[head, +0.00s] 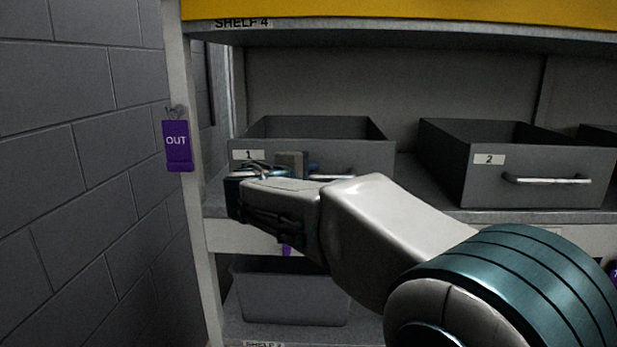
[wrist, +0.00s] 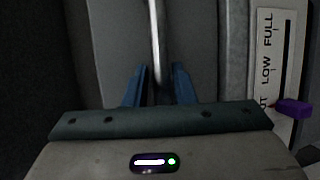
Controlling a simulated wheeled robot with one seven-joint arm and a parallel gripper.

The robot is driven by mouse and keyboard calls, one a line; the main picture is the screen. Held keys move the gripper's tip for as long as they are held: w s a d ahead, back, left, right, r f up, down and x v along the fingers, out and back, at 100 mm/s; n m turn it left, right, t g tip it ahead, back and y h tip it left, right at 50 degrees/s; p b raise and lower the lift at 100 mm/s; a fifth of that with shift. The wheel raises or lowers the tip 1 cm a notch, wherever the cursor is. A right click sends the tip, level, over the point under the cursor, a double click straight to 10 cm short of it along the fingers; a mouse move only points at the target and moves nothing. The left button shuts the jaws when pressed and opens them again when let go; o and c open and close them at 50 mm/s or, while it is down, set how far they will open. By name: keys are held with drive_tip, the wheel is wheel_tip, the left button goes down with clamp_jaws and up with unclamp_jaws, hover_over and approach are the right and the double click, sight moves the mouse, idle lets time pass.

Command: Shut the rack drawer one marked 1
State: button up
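Drawer one (head: 370,157) is a dark grey open-topped bin with a white label marked 1 (head: 249,155) on its front. It sits on the middle shelf at the left. My arm hides the lower part of its front, so I cannot tell exactly how far out it stands. Its silver bar handle (head: 338,177) shows partly past my gripper. In the wrist view, the handle (wrist: 155,35) runs down between the blue fingers of my gripper (wrist: 159,88). The fingers are apart, one on each side of the bar, with small gaps showing.
Drawer two (head: 485,185) stands to the right on the same shelf. A grey bin (head: 290,298) sits on the shelf below. A purple OUT tag (head: 177,146) hangs on the left post, beside a block wall (head: 90,190). A LOW/FULL gauge card (wrist: 268,60) shows in the wrist view.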

drive_tip(key=shift+s+a, duration=0.2)
drive_tip(key=shift+s, duration=0.1)
drive_tip(key=b+v, duration=0.2)
drive_tip(key=v, duration=1.1)
drive_tip(key=shift+b, duration=0.35)
drive_tip(key=shift+r, duration=0.1)
drive_tip(key=s+d+f+m+g, duration=0.2)
drive_tip(key=d+f+g, duration=0.2)
drive_tip(key=d+f, duration=0.5)
drive_tip(key=s+d+f+m+g+y, duration=0.3)
drive_tip(key=s+d+f+m+y, duration=0.1)
drive_tip(key=s+f, duration=0.4)
drive_tip(key=s+d+f+m+g+y, duration=0.3)
drive_tip(key=s+f+m, duration=0.4)
drive_tip(key=f, duration=0.6)
drive_tip(key=shift+s+d+g+y, duration=0.4)
drive_tip(key=shift+s+d+g, duration=0.25)
drive_tip(key=shift+s, duration=0.4)
drive_tip(key=shift+d, duration=0.2)
